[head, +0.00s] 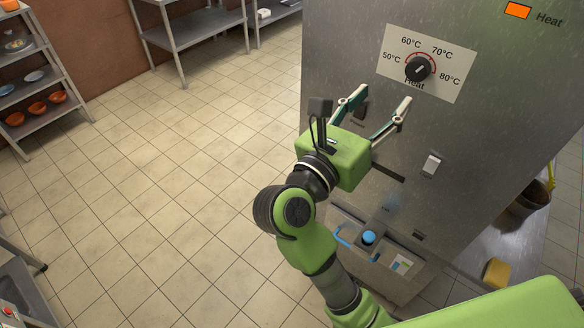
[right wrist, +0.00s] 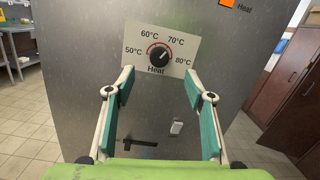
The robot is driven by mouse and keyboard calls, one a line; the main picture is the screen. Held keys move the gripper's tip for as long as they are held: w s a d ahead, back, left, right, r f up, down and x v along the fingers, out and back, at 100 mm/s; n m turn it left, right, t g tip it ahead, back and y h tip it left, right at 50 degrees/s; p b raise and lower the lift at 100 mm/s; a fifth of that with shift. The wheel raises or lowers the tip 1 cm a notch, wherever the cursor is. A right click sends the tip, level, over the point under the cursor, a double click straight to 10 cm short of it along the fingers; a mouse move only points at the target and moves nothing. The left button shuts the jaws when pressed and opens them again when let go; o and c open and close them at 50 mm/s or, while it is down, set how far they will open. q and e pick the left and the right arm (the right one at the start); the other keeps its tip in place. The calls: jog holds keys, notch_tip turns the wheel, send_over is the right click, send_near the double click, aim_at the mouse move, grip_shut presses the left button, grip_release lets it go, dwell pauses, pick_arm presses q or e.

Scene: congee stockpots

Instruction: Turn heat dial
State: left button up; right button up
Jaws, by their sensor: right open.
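The heat dial (head: 418,68) is a round black knob with a light pointer line, on a white label plate (head: 455,87) marked 50°C to 80°C. The pointer leans to the upper right, between the 70°C and 80°C marks. The dial (right wrist: 159,56) also shows in the right wrist view, above and between my fingers. My right gripper (head: 384,98) is open and empty, below the dial in the head view and apart from it. In the right wrist view its two fingers (right wrist: 166,82) stand wide apart. My left gripper is not in view.
Metal shelves (head: 40,58) stand at the far left. The tiled floor (head: 170,170) left of the cabinet is clear.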

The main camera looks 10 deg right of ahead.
jog(key=w+a+f+n+t+y+b, duration=0.1)
jog(key=w+a+f+n+t+y, duration=0.2)
jog(key=f+n, duration=0.4)
jog(key=w+a+f+n+t+y+b, duration=0.1)
jog(key=w+a+f+n+t+y, duration=0.2)
jog(key=f+n, duration=0.5)
jog(key=w+a+f+n+t+y+b, duration=0.1)
jog(key=w+a+f+n+t+y, duration=0.3)
jog(key=f+n, duration=0.4)
jog(key=w+a+n, duration=0.1)
jog(key=n, duration=0.2)
jog(key=shift+w+f+y+b, duration=0.15)
jog(key=shift+w+y+b, duration=0.05)
jog(key=shift+y+b, duration=0.15)
